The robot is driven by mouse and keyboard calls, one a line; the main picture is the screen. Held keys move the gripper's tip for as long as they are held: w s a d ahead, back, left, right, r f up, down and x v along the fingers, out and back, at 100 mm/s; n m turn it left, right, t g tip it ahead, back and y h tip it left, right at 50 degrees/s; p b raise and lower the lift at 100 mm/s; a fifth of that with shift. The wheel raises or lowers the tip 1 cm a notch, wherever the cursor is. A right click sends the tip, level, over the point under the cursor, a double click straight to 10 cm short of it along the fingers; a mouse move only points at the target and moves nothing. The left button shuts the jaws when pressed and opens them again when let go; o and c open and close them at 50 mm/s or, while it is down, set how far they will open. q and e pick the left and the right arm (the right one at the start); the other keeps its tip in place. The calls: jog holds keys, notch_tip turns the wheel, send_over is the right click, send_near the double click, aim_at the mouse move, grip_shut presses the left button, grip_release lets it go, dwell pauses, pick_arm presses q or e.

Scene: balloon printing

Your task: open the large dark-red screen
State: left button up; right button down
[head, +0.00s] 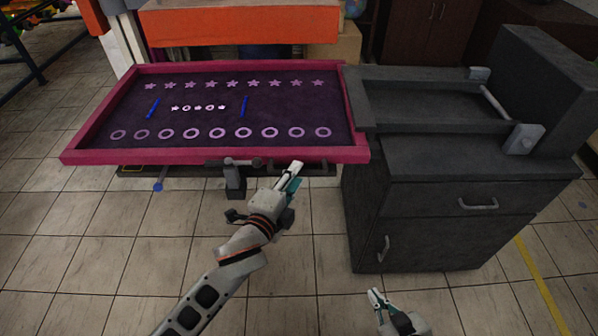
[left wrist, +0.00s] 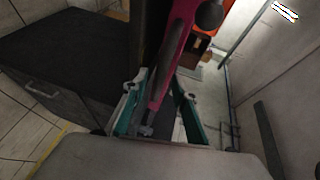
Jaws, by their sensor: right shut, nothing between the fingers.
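The large screen (head: 105,155) has a dark-red to magenta frame around a dark purple sheet printed with stars and rings. It lies flat in the left and middle of the head view. My left gripper (head: 293,176) is at the front edge of its frame, near the right front corner. In the left wrist view the fingers of my left gripper (left wrist: 163,118) stand apart, with the magenta frame (left wrist: 176,45) between and beyond them. Whether they touch it cannot be told. My right gripper (head: 378,301) is shut and empty, low in front of the dark cabinet.
A dark grey cabinet (head: 430,225) with a drawer, door and raised machine top adjoins the screen's right side. A grey post (head: 235,180) with a knob stands under the screen's front edge. An orange box (head: 240,25) is behind. The tiled floor in front is mostly clear.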

pick_arm(q)
jog(key=shift+x, duration=1.3)
jog(key=shift+s, duration=0.1)
grip_shut()
jog(key=shift+r, duration=0.15)
